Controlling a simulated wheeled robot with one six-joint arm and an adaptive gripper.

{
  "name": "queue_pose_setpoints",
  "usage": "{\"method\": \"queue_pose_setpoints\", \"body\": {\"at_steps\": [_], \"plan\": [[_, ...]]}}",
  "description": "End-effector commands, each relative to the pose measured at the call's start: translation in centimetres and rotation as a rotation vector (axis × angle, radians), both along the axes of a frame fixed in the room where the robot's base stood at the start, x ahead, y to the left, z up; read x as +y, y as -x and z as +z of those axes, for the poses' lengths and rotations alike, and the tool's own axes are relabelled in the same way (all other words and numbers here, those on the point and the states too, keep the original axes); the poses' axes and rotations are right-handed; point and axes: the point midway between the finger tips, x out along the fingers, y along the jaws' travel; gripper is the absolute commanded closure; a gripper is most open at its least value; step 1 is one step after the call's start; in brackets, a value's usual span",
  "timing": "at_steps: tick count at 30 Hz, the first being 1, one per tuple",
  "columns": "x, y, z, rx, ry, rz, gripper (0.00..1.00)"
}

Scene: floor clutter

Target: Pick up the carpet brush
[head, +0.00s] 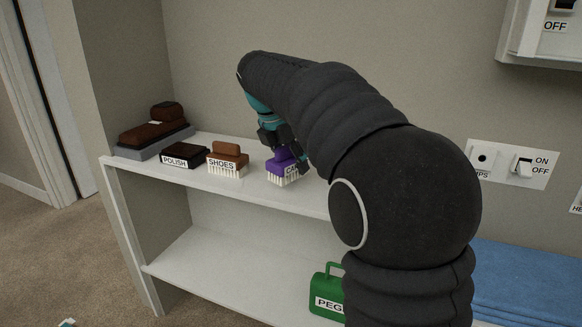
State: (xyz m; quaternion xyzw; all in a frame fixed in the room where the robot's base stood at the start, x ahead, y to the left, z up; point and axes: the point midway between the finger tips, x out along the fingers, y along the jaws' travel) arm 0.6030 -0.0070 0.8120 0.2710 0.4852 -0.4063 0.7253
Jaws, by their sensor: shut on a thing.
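The carpet brush (283,169) is a purple block with pale bristles and a partly readable white label. It is at the right end of a row on the white upper shelf, bristles down. My gripper (283,152) comes down from above and is shut on the brush's purple upper part. My arm hides the shelf to the right of it. I cannot tell whether the bristles still touch the shelf.
A green PEGS case (327,290) is on the lower shelf (220,270). Wall switches (522,167) are at right.

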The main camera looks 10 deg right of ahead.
Motion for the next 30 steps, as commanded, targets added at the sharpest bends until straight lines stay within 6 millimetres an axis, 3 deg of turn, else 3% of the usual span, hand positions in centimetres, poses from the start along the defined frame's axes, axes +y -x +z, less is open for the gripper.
{"method": "queue_pose_setpoints", "body": {"at_steps": [2, 9, 15, 21, 30], "plan": [[0.0, -0.1, 2.0, -0.005, -0.001, 0.0, 0.86], [-4.8, 2.9, 5.0, -0.005, 0.001, -0.006, 0.86], [-7.8, 4.8, 7.1, -0.003, -0.001, -0.003, 0.86], [-9.5, 5.8, 8.3, -0.002, 0.0, -0.002, 0.86], [-10.0, 6.1, 8.6, -0.001, 0.0, 0.0, 0.86]]}}
